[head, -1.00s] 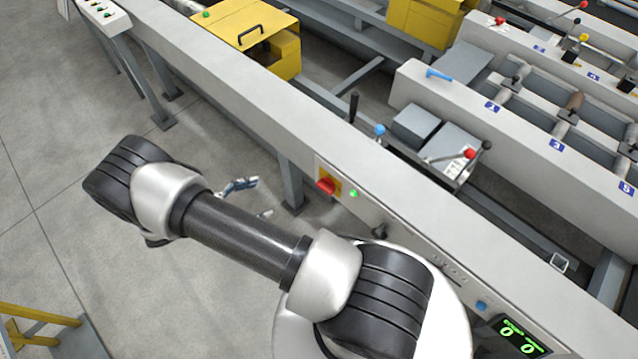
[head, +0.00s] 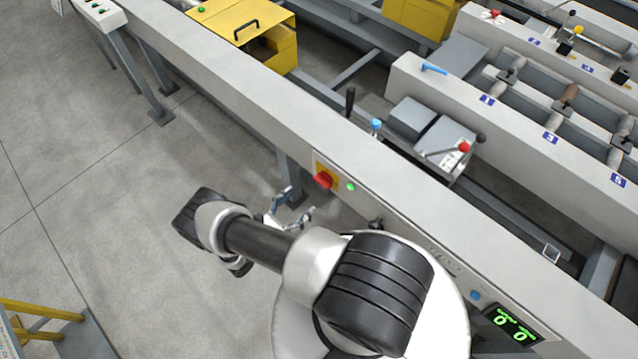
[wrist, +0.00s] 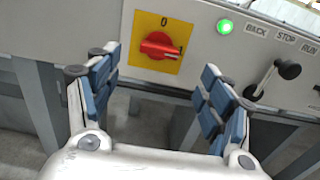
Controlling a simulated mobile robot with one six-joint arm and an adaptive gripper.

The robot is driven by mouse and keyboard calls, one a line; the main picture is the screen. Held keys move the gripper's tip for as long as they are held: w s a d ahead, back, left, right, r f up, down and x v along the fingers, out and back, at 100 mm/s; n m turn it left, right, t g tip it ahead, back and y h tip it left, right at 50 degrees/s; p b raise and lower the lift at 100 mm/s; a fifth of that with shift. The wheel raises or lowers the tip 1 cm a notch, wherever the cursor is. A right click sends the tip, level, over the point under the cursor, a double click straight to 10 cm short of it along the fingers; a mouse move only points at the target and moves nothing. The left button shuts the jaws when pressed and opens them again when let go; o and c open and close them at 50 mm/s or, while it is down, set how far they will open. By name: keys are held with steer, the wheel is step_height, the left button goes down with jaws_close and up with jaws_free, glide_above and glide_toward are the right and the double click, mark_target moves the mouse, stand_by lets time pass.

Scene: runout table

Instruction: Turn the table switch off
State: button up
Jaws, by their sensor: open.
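The table switch (head: 323,180) is a red rotary knob on a yellow plate, on the front face of the long grey table (head: 250,100). In the wrist view the red knob (wrist: 160,45) lies with its handle roughly sideways, its right end near a mark at the plate's right, with "0" at the top. A green lamp (wrist: 225,27) beside it is lit. My gripper (head: 292,207) is open and empty, in front of and a little below the switch, apart from it. In the wrist view its blue-padded fingers (wrist: 165,95) are spread, with the knob above and between them.
Right of the lamp is a black-knobbed lever (wrist: 288,69) under the labels BACK, STOP and RUN. A green digital display (head: 514,327) is farther right. Table legs (head: 290,175) stand below the switch.

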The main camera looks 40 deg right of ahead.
mark_target(320, 184)
steer(key=d, duration=0.9)
steer(key=shift+w+d, duration=0.35)
steer(key=shift+c, duration=0.2)
steer(key=c, duration=1)
